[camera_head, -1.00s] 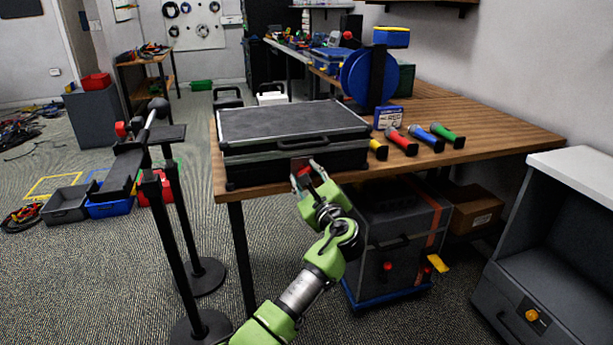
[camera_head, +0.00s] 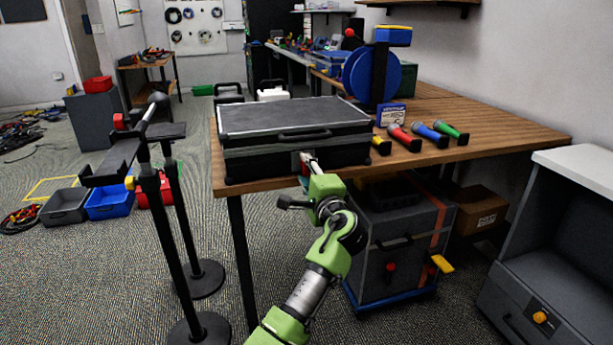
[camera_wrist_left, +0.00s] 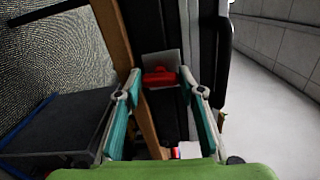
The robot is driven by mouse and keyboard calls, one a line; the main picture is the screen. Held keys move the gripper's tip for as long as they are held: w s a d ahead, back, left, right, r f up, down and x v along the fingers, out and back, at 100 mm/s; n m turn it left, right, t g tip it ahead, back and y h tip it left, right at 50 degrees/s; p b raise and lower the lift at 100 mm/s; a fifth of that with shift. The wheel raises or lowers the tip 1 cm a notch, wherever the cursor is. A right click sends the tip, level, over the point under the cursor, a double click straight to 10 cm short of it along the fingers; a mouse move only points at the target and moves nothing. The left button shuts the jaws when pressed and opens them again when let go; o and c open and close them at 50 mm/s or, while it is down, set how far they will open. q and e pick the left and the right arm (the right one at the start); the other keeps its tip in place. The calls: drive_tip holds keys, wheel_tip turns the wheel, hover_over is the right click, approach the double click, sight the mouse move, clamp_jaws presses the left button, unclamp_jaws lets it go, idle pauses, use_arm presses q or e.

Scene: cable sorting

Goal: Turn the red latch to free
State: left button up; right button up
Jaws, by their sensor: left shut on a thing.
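The red latch (camera_wrist_left: 160,76) is on a pale plate on the front of the black case (camera_head: 292,116). In the left wrist view it lies crosswise between the fingertips of my left gripper (camera_wrist_left: 160,80), which is shut on it. In the head view my left gripper (camera_head: 307,162) reaches the case front from below, at the table edge. It is rolled so its fingers overlap, and they mostly hide the latch there. The case lid is down. My right gripper is not in view.
The case stands on the wooden table (camera_head: 500,150). Several coloured-handled items, among them a red one (camera_head: 402,136), lie to its right. A blue reel (camera_head: 372,76) stands behind them. A grey wheeled box (camera_head: 400,240) sits under the table, right of my arm.

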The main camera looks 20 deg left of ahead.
use_arm(q)
drive_tip(key=shift+f+n, duration=0.2)
drive_tip(key=shift+n, duration=0.5)
drive_tip(key=o, duration=1.1)
drive_tip(key=shift+r, duration=0.1)
drive_tip(key=shift+s+d, duration=0.1)
drive_tip(key=v, duration=0.7)
drive_tip(key=shift+s+d, duration=0.1)
drive_tip(key=shift+s, duration=0.05)
